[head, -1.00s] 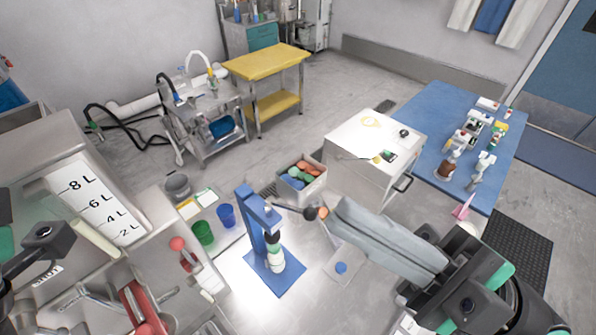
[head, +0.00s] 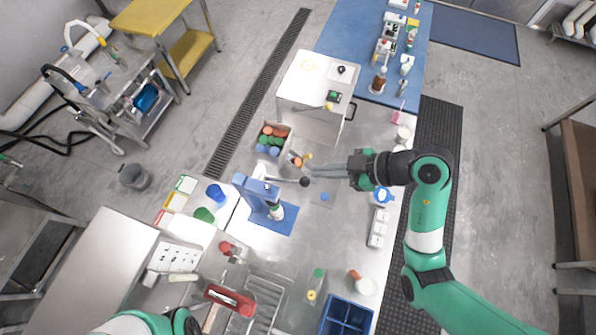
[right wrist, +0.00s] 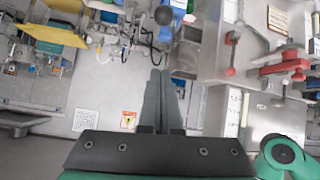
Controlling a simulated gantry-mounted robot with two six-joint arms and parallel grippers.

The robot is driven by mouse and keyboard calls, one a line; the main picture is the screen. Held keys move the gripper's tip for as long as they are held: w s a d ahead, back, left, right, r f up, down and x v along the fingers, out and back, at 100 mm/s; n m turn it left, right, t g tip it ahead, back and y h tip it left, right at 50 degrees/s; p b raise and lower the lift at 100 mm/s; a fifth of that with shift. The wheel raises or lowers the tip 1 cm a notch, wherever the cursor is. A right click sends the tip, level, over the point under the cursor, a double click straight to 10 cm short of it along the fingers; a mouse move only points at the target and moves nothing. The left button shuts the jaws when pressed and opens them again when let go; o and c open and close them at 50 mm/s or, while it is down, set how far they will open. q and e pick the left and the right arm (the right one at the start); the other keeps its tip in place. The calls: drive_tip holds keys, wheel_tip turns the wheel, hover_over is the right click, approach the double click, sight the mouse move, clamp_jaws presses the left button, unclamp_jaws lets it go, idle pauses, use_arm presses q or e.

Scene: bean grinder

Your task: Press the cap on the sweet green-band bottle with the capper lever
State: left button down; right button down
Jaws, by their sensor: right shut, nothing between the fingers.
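The blue capper (head: 256,190) stands on its blue base plate in the middle of the steel table. A white bottle (head: 277,212) with a dark green band stands upright on the base, under the capper's head; whether a cap is seated is too small to tell. The capper lever runs right to a black knob (head: 304,181). My right gripper (head: 313,172) is shut and empty, its fingertips just above and right of the knob; contact cannot be told. In the right wrist view the fingers (right wrist: 160,75) are together, with a dark round knob (right wrist: 163,15) beyond them. My left gripper is out of view.
A box of coloured balls (head: 270,140) sits behind the capper, near a white cabinet (head: 318,82). Blue (head: 215,192) and green (head: 203,215) cups stand left. A small blue cap-like piece (head: 325,196) lies right. A blue divided crate (head: 345,318) is in front.

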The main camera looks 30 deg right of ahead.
sight(303, 180)
drive_tip(key=w+a+f, duration=0.1)
drive_tip(key=f, duration=0.1)
drive_tip(key=w+a+f, duration=0.1)
drive_tip(key=f, duration=0.2)
drive_tip(key=w+a+f, duration=0.1)
drive_tip(key=w+f, duration=0.1)
drive_tip(key=shift+a+f, duration=0.25)
drive_tip(key=shift+a, duration=0.1)
drive_tip(key=shift+s+d+f, duration=0.2)
drive_tip(key=shift+d+f, duration=0.15)
